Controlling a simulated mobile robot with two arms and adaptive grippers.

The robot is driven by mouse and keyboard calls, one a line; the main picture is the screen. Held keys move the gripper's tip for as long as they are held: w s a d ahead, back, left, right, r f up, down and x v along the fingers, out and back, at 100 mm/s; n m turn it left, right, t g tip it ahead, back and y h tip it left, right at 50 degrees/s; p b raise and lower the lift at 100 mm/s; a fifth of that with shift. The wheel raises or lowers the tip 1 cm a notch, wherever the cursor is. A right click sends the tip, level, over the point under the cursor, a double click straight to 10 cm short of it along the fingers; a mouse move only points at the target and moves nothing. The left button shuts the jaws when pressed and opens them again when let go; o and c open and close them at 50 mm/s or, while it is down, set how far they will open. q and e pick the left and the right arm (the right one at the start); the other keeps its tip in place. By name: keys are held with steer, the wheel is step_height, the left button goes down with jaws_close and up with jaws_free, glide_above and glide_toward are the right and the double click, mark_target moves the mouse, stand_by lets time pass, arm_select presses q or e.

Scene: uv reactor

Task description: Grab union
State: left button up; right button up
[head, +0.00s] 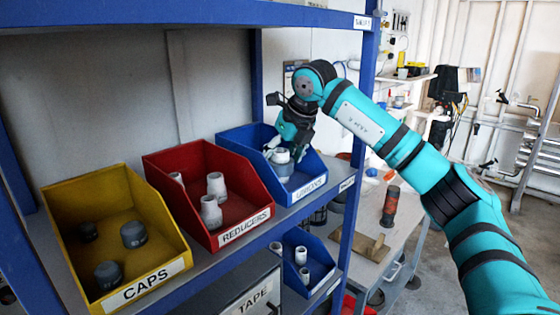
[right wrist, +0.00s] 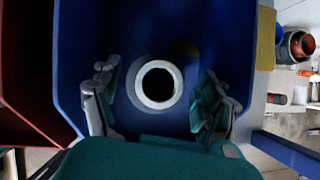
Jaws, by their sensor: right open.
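The blue bin labelled UNIONS (head: 308,187) stands on the shelf, right of the red bin. A grey union with a pale top (head: 283,168) stands upright near its front. In the right wrist view the union (right wrist: 134,86) shows from above as a pale ring with a dark hole. My right gripper (head: 284,151) reaches down into the bin, directly over the union. Its open fingers (right wrist: 158,98) lie on either side of the ring, with a gap on both sides. The fingers partly hide the union in the head view. My left gripper is not in view.
The red REDUCERS bin (head: 246,228) and yellow CAPS bin (head: 145,288) stand to the left with grey fittings inside. A blue shelf post (head: 358,130) rises close to my right arm. A lower blue bin (head: 318,289) holds more fittings.

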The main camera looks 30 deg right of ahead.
mark_target(275, 165)
steer(key=p+x, duration=0.1)
steer(key=x, duration=0.2)
steer(key=shift+w+a+f, duration=0.1)
steer(key=shift+w+f, duration=0.15)
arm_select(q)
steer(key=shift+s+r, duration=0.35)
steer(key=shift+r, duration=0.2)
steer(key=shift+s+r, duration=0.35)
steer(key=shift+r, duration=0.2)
arm_select(e)
steer(key=c, duration=1)
